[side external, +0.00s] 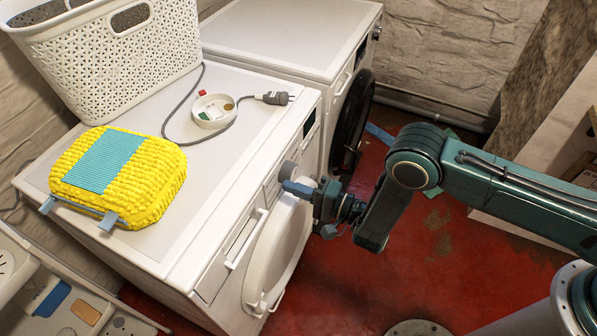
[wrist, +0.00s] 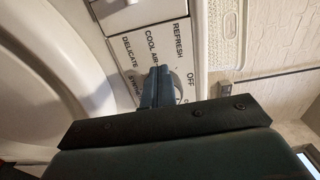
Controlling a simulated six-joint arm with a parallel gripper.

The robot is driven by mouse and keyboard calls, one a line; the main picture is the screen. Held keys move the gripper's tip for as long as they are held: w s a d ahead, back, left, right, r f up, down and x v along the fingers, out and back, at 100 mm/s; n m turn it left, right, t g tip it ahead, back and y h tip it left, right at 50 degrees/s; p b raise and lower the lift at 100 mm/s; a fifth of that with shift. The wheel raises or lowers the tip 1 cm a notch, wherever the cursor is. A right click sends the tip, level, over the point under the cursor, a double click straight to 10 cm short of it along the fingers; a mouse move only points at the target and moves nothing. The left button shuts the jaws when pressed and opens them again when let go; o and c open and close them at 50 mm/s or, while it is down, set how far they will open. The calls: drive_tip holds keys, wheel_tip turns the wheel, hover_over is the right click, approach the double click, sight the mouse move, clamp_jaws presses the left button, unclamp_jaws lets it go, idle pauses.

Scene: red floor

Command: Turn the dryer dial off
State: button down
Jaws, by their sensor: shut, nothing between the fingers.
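The dryer (side external: 240,215) is the white front-loading machine in the side view, with its round door (side external: 283,240) on the front. A grey round dial (side external: 288,169) stands out from its front panel. My gripper (side external: 292,187) is shut and empty, its blue fingertips right beside the dial; I cannot tell whether they touch. In the wrist view the gripper's fingers (wrist: 160,85) are together in front of the panel (wrist: 140,45), which reads REFRESH, COOL AIR, DELICATE and OFF around the dial's place. The fingers mostly hide the dial there, so its setting cannot be read.
A second white machine (side external: 290,35) stands behind. On the dryer top are a white laundry basket (side external: 125,60), a yellow fuzzy sponge-like pad (side external: 160,180), a small white dish (side external: 212,125) and a corded plug (side external: 272,98). Red floor (side external: 350,290) lies open in front.

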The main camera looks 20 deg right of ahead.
drive_tip(key=shift+w+d+f, duration=0.15)
drive_tip(key=shift+d+f, duration=0.05)
drive_tip(key=shift+f, duration=0.2)
drive_tip(key=shift+a, duration=0.15)
drive_tip(key=shift+s+a, duration=0.2)
drive_tip(key=shift+s, duration=0.15)
drive_tip(key=shift+v, duration=2.95)
drive_tip(key=shift+r, duration=0.1)
